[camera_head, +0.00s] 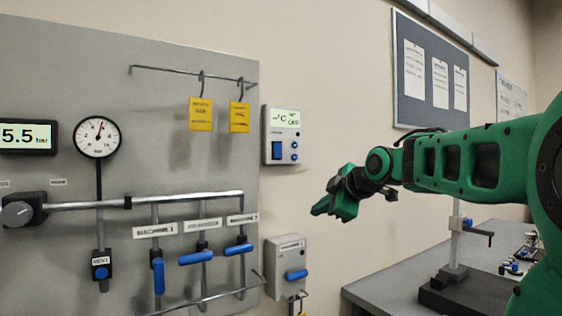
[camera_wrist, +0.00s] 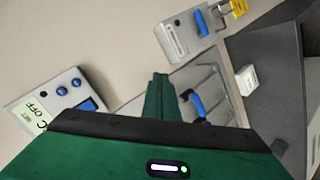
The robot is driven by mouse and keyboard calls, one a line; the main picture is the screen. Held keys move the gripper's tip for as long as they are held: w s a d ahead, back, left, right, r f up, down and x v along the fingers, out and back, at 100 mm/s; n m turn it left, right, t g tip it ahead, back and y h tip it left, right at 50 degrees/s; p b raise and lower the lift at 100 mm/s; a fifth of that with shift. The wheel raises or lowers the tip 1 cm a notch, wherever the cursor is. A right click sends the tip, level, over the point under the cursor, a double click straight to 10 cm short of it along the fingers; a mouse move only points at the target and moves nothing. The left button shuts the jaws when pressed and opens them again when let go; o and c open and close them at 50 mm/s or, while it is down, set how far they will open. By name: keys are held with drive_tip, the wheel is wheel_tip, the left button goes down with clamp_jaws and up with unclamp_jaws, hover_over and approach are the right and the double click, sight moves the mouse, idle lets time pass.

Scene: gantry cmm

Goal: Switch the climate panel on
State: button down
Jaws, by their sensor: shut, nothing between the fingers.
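The climate panel (camera_head: 282,135) is a light grey box on the wall in the head view, right of the large grey board. Its display reads "-°C" and "OFF". Below the display are a blue rocker switch (camera_head: 276,151) and two small round blue buttons (camera_head: 295,151).
A grey box with a blue lever (camera_head: 288,262) is on the wall below the panel. The board (camera_head: 150,90) carries a gauge, pipes, blue-handled valves and yellow tags. A grey bench (camera_head: 385,288) with a stand is at the lower right. The wall around my gripper is bare.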

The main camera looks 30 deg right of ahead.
drive_tip(key=w+r+n+t+y, duration=0.1)
drive_tip(key=w+r+n+t, duration=0.2)
drive_tip(key=r+n, duration=0.5)
wheel_tip(320, 180, up, 7)
drive_tip(key=shift+r+t, duration=0.2)
drive_tip(key=shift+t, duration=0.5)
drive_tip(key=shift+w, duration=0.1)
